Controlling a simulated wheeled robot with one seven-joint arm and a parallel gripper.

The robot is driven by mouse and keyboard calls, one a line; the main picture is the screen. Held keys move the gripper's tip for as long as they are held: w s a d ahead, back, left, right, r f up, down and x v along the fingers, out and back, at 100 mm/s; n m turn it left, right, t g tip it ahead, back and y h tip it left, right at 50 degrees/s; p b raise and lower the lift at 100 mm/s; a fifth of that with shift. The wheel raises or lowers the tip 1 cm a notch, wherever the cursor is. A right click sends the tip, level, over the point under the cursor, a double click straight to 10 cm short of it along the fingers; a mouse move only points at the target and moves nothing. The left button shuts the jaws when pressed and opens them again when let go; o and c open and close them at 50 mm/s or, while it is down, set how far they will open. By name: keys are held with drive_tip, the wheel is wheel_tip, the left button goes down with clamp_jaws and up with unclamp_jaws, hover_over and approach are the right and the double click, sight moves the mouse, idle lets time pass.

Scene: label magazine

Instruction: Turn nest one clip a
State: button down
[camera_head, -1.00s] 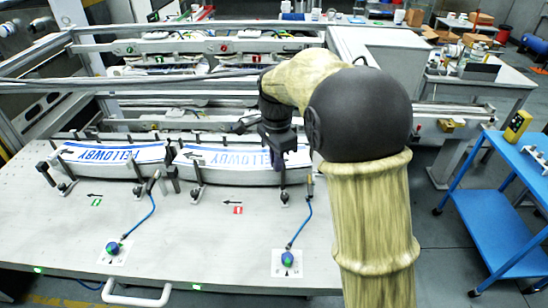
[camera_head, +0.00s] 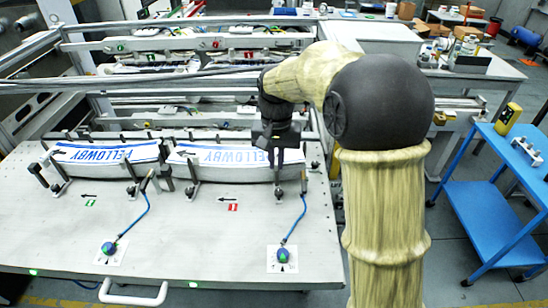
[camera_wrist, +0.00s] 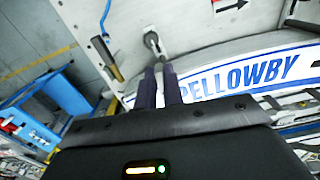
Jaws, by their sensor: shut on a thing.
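My gripper (camera_head: 277,157) is over the right end of the right-hand label stack (camera_head: 215,157), which carries blue lettering. In the wrist view my gripper's two dark fingers (camera_wrist: 159,72) are close together, at the clip (camera_wrist: 152,42) by the end of the stack (camera_wrist: 250,72). The clip's post (camera_head: 279,193) shows just below the gripper in the head view. What lies between the fingertips is mostly hidden, so the clip's exact angle cannot be told. The left-hand stack (camera_head: 110,153) lies in its own nest with clips at its front.
A handle (camera_wrist: 110,60) on a blue cable stands close to the clip; it also shows in the head view (camera_head: 304,183). Red (camera_head: 233,207) and green (camera_head: 90,203) number signs mark the grey table (camera_head: 190,245). A blue cart (camera_head: 500,200) stands right. The table front is mostly clear.

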drive_tip(key=shift+d+n, duration=0.2)
drive_tip(key=shift+n, duration=1)
drive_tip(key=c, duration=1.5)
unclamp_jaws()
drive_tip(key=shift+r, duration=0.1)
wheel_tip(320, 180, up, 17)
drive_tip(key=shift+r+b, duration=0.1)
drive_tip(key=shift+b, duration=0.85)
